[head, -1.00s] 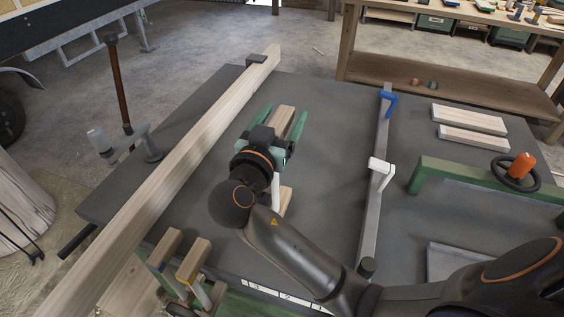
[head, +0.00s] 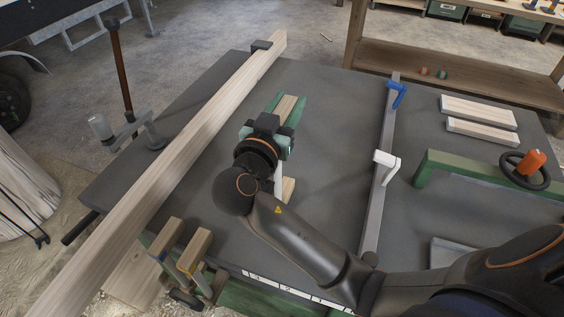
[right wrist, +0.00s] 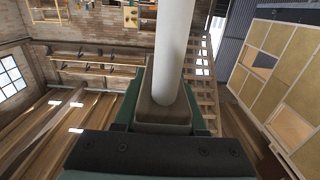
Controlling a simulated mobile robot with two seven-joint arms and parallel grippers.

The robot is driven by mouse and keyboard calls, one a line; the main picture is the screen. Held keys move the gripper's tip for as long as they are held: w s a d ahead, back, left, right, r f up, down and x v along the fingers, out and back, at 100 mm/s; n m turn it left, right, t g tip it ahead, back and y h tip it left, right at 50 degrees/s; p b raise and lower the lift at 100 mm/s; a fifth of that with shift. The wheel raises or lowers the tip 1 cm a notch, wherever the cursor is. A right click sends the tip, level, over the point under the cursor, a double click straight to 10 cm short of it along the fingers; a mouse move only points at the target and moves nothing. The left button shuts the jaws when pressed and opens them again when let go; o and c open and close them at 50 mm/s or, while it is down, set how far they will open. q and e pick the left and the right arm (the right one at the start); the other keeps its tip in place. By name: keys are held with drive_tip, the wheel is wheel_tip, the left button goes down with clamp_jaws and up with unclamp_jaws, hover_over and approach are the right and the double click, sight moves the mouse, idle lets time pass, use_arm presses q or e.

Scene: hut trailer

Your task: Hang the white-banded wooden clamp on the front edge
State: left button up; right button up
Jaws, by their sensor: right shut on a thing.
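My right gripper (head: 286,112) is over the grey bench top (head: 335,110), its green fingers shut on a wooden clamp. One wooden jaw of the clamp (head: 288,101) shows between the fingers. Its white bar (head: 278,180) runs down beside my wrist, and a second wooden piece (head: 289,189) shows below it; my arm hides the rest. In the right wrist view the white bar (right wrist: 172,50) meets the wooden jaw (right wrist: 165,116) between the fingers. Two similar wooden clamps, one blue-banded (head: 166,238) and one orange-banded (head: 195,251), hang at the front edge. My left gripper is not in view.
A long plank (head: 190,150) lies across the bench's left side, beside a metal clamp with a brown handle (head: 118,75). A long bar clamp (head: 378,205) lies to the right, near a green clamp (head: 450,167) and two boards (head: 480,112). Pale labels (head: 290,288) line the front edge.

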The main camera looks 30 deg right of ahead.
clamp_jaws()
idle(0.8)
